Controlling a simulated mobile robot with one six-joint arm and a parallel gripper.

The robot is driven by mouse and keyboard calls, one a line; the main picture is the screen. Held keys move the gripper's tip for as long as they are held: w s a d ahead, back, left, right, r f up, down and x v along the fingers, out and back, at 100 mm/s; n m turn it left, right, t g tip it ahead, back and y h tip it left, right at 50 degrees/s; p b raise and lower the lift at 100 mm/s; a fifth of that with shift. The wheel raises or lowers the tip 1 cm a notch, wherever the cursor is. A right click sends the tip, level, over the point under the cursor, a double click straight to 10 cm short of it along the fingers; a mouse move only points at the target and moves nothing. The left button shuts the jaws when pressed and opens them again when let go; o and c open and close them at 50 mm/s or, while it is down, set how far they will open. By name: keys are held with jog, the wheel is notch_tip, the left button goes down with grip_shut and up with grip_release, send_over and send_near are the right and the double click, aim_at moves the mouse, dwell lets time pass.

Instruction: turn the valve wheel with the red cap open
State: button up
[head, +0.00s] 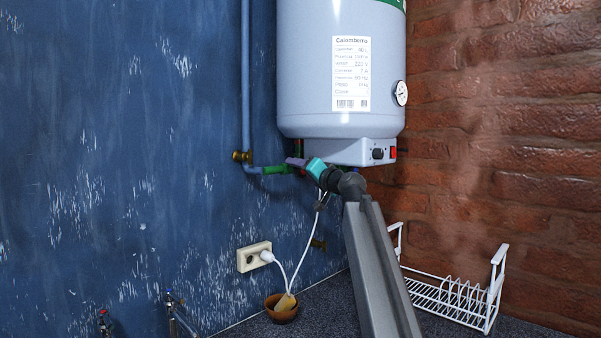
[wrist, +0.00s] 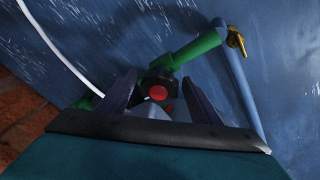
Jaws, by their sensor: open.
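The valve wheel (wrist: 152,84) is dark with a round red cap (wrist: 158,93) at its centre. It sits on a green pipe (wrist: 196,50) in the wrist view. My gripper (wrist: 159,82) is open, with one dark finger on each side of the wheel. I cannot tell whether the fingers touch it. In the head view my gripper (head: 296,162) is just below the water heater, at the green pipe (head: 275,169). The wheel is hidden there behind my gripper.
A white water heater (head: 340,70) hangs directly above my gripper. A brass fitting (head: 241,156) joins the blue pipe (head: 246,80) at left. A white cable (head: 304,240) hangs below, by a socket (head: 254,256). A white dish rack (head: 450,298) stands at lower right.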

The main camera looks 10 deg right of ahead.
jog(key=shift+s, duration=0.1)
jog(key=r+b+v, duration=0.1)
jog(key=b+v, duration=0.1)
jog(key=v, duration=1.1)
jog(key=shift+s+d+f, duration=0.2)
jog(key=shift+s+f, duration=0.1)
jog(key=shift+f, duration=0.15)
